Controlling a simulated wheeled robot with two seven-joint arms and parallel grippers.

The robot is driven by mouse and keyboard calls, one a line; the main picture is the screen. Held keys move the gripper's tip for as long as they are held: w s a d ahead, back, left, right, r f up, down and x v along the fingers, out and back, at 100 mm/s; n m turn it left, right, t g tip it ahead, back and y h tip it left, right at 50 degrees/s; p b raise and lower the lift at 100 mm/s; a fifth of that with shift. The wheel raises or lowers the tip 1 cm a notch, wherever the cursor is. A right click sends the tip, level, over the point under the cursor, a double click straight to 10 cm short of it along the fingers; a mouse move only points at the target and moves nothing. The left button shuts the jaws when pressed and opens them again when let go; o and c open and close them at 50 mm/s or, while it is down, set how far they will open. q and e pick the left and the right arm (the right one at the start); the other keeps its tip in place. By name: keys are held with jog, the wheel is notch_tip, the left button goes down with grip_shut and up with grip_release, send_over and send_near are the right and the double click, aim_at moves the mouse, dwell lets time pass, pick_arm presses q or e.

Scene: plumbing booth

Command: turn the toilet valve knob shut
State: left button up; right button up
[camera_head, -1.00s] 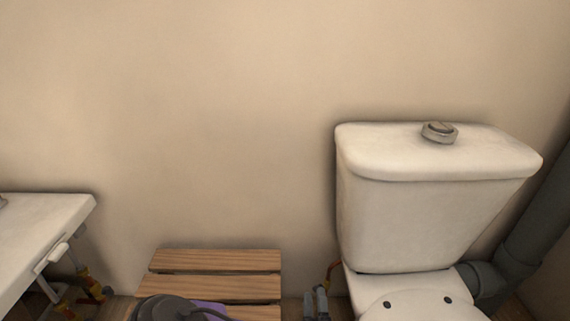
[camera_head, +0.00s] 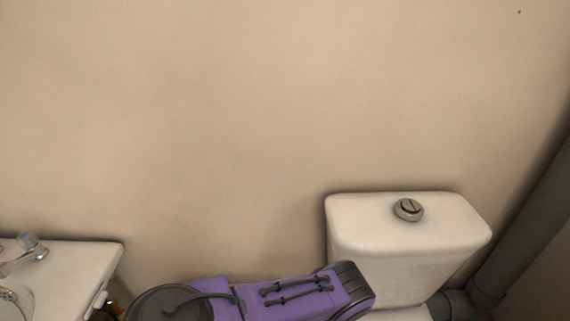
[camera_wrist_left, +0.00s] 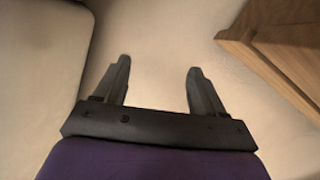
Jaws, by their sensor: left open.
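The toilet cistern (camera_head: 400,250) stands at the lower right of the head view, with a round grey flush button (camera_head: 408,210) on its lid. The valve knob does not show in either current view. My purple left arm reaches across the bottom of the head view and ends in front of the cistern's lower left; its fingers are out of sight there. In the left wrist view my left gripper (camera_wrist_left: 158,76) is open, with nothing between its two dark fingers but a plain pale surface beyond. My right gripper is not in view.
A white basin unit (camera_head: 75,270) with a tap (camera_head: 32,246) stands at the left. A thick grey pipe (camera_head: 525,235) runs down the right side. In the left wrist view a wooden piece (camera_wrist_left: 285,45) is close at upper right and a pale smooth body (camera_wrist_left: 40,60) fills the left.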

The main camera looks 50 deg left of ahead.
pick_arm(q)
jog(key=s+r+m+g+h+p, duration=0.1)
jog(key=s+r+g+p, duration=0.1)
jog(key=s+r+p, duration=0.2)
notch_tip(320, 180, up, 4)
jog(key=shift+a+f+m+p, duration=0.2)
jog(key=shift+m+p, duration=0.2)
jog(key=shift+p, duration=0.4)
